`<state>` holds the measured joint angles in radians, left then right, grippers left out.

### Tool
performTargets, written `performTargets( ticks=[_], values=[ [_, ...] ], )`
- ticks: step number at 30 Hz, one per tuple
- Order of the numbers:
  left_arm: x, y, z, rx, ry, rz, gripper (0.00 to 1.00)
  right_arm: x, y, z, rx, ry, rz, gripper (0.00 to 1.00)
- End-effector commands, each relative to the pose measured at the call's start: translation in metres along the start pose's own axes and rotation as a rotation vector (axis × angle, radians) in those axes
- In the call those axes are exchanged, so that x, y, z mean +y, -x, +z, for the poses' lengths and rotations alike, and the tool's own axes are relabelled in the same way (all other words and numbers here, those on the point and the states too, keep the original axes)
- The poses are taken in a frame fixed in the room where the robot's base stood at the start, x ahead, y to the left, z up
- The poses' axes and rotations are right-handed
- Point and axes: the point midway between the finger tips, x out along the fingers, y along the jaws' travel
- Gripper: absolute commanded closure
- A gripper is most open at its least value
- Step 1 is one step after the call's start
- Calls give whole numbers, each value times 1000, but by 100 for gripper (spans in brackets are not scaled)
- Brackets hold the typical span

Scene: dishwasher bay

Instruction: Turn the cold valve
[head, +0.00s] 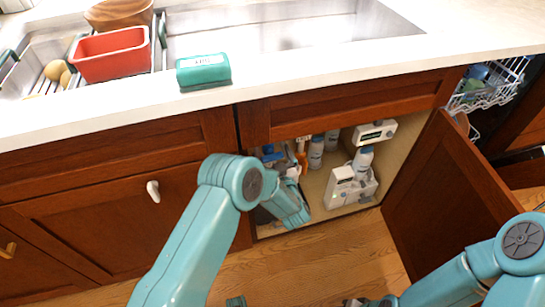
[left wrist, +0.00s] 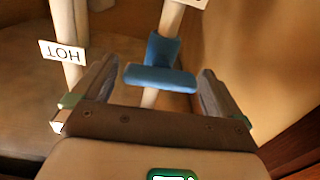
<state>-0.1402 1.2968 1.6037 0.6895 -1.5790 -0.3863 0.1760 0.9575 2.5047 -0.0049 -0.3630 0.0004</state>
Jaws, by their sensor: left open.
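The blue cold valve handle (left wrist: 160,79) shows in the left wrist view, on a pale vertical pipe (left wrist: 170,18). My left gripper (left wrist: 160,72) is open, with one finger on each side of the handle. Gaps show between both fingers and the handle, so it is not clamped. In the head view my left arm reaches into the open cabinet under the sink. Its fingers are hidden there, and I cannot make out the valve clearly. My right arm enters at the lower right; its gripper is at the bottom edge, too cut off to read.
An upside-down HOT label (left wrist: 62,52) hangs on a second pipe left of the handle. White bottles and a caddy (head: 350,188) stand right of my left arm. The open cabinet door (head: 445,200) stands at right. A red tub (head: 110,55) sits by the sink.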

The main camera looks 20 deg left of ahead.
Motion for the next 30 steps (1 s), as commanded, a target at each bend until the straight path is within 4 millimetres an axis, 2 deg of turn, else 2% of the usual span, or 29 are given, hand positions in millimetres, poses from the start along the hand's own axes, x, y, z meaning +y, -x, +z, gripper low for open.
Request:
performTargets(
  ticks=[2, 6, 7, 16, 21, 22, 23, 24, 30],
  values=[
    [0, 0, 0, 0, 0, 0, 0, 0, 0, 0, 0, 0, 0, 57],
    [0, 0, 0, 0, 0, 0, 46, 0, 0, 0, 0, 0, 0, 57],
    [0, 0, 0, 0, 0, 0, 49, 0, 0, 0, 0, 0, 0, 57],
    [0, 0, 1, 0, -80, -1, 49, 1, -3, 0, 0, 0, 0, 57],
    [0, 1, 0, -1, -80, -1, 49, 1, -3, 0, 0, 0, 0, 57],
    [0, 1, 0, -1, -80, -1, 16, 1, -3, 0, 0, 0, 0, 57],
    [0, 1, 0, -1, -80, -1, 6, 1, -3, 0, 0, 0, 0, 57],
    [0, 1, 0, -1, -80, -1, 0, 1, -3, 0, 0, 0, 0, 57],
    [0, 1, 0, -1, -79, 0, 0, 1, -3, 0, 0, 0, 0, 57]
  ],
)
